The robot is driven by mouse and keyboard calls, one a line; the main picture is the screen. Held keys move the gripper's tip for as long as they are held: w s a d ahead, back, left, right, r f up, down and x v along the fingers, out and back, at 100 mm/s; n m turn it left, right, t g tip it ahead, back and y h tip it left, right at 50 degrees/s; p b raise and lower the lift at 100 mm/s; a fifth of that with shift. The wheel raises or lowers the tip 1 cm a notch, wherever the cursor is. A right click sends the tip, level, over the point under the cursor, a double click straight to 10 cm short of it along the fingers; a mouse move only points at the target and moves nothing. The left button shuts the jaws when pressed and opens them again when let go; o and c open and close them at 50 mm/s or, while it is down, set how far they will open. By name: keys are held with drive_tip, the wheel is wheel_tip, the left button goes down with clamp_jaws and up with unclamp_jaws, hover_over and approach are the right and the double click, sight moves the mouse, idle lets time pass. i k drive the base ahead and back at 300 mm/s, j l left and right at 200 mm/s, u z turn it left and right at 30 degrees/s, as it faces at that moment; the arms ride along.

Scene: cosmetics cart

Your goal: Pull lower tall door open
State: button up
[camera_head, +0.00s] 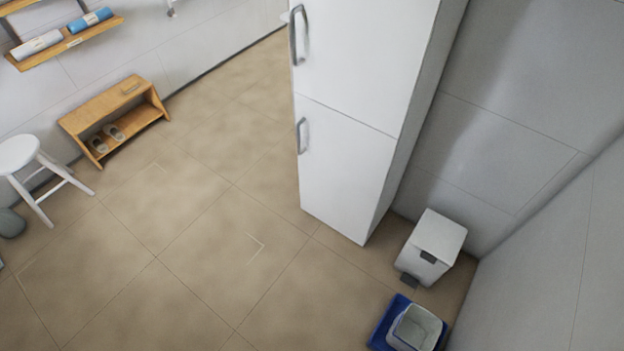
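A tall white cabinet (405,150) stands right of the middle of the view. Its lower door (345,165) is shut, flush below a thin horizontal seam. A small grey vertical handle (301,135) sits at the upper left edge of the lower door. The upper door (360,55) is also shut and has a longer grey handle (298,35) at its left edge. My gripper is not in view, and no part of my arm shows.
A white pedal bin (437,240) stands right of the cabinet by the wall. A blue tray (380,336) with a white bucket (418,325) lies in front of it. A wooden bench (118,103) and white stool (20,152) stand left. The tiled floor before the cabinet is clear.

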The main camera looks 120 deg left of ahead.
sight(344, 162)
drive_tip(key=u, duration=3.6)
drive_tip(key=i+j+z, duration=0.1)
drive_tip(key=i, duration=0.35)
drive_tip(key=i+j+z, duration=0.1)
drive_tip(key=i+j, duration=0.15)
drive_tip(key=i, duration=0.2)
